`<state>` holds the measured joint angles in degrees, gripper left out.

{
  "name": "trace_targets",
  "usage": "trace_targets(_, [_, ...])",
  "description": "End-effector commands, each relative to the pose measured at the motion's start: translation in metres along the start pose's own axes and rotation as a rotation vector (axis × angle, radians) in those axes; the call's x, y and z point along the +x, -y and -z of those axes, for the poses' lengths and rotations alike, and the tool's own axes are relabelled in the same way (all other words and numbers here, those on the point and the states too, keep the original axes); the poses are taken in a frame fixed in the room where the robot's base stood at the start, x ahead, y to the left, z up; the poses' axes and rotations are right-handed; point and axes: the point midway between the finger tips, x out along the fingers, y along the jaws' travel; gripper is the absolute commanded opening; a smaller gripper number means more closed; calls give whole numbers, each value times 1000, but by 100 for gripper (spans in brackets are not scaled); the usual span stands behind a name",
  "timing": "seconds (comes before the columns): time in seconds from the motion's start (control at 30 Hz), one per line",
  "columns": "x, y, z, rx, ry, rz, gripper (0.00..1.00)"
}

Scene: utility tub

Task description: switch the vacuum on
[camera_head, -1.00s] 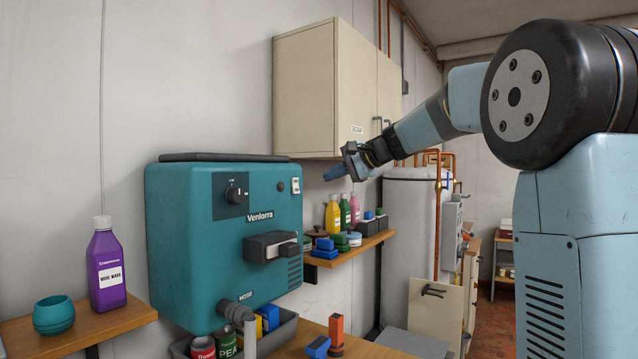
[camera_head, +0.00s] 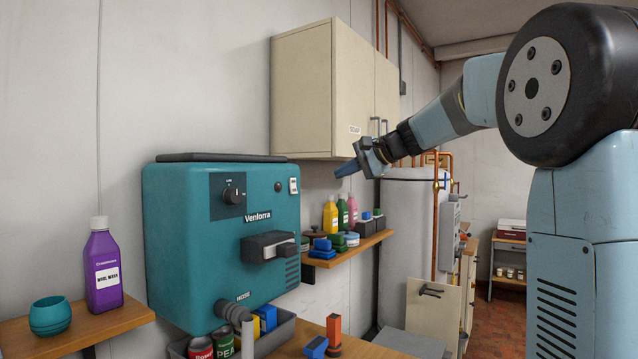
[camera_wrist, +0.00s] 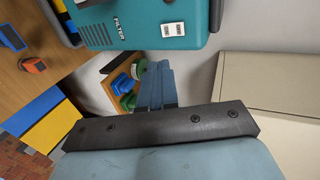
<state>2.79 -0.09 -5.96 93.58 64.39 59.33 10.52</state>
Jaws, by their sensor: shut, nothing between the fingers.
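The vacuum is a teal box marked Venlorra (camera_head: 185,240), fixed to the wall left of centre in the head view. A small white switch plate (camera_head: 293,186) sits at the upper right of its front, and it also shows in the wrist view (camera_wrist: 173,29). Which way the switch is set cannot be told. A black dial (camera_head: 233,195) is to its left. My gripper (camera_head: 342,171) is shut and empty, to the right of the vacuum and apart from it. In the wrist view its blue fingers (camera_wrist: 158,85) are together, below the switch plate in the picture.
A cream wall cabinet (camera_head: 305,95) hangs above and behind my gripper. A shelf with bottles (camera_head: 331,214) and small tubs is below it. A grey tray (camera_head: 282,332) with cans stands under the vacuum. A purple bottle (camera_head: 103,270) is at the left. Air between gripper and vacuum looks clear.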

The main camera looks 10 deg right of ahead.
Motion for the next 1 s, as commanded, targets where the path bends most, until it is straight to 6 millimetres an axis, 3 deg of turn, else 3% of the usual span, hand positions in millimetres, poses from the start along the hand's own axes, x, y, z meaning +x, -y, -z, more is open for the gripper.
trace_targets(0.57, [6, -8, 0, 1, 1, -1, 0])
trace_targets(1.0, [74, -8, 0, 0, 3, -2, 0])
